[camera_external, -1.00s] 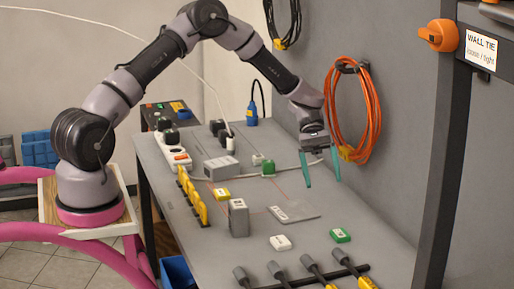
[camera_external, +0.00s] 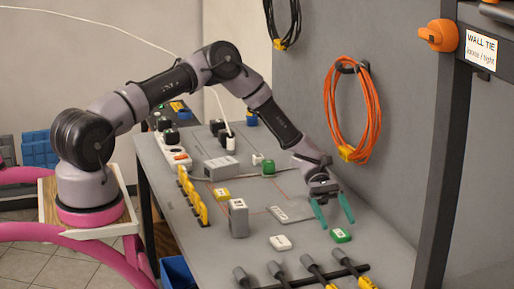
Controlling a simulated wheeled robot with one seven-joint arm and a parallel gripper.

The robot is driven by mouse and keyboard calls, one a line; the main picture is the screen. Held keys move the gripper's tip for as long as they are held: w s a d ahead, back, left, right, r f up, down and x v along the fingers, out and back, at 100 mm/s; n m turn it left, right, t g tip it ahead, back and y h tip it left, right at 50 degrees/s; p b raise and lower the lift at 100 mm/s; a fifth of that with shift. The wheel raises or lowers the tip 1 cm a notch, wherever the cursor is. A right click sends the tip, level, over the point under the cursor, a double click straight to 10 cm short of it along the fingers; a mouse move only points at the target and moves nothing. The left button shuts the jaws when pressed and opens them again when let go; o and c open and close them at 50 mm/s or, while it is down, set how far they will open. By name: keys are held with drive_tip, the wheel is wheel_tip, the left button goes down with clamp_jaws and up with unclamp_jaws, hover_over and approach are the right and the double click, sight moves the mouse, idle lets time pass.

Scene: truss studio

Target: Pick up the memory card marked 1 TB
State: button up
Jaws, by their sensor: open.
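Several small card-like blocks with white labels lie on the grey table. A green one (camera_external: 340,235) lies at the right, a white one (camera_external: 280,242) to its left, a yellow one (camera_external: 221,194) near the middle, and another green one (camera_external: 268,168) farther back. The print is too small to tell which is marked 1 TB. My gripper (camera_external: 337,221) is open and empty, teal fingers pointing down, just above the right green block in the picture. I cannot tell its exact height above it.
Dark-handled tools (camera_external: 312,268) lie in a rack at the front. An orange cable coil (camera_external: 354,110) hangs on the wall behind.

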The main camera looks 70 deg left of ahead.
sight(345, 237)
drive_tip(key=x, duration=0.4)
drive_tip(key=shift+d+f, duration=0.1)
drive_tip(key=shift+f, duration=0.15)
clamp_jaws()
drive_tip(key=shift+r, duration=0.1)
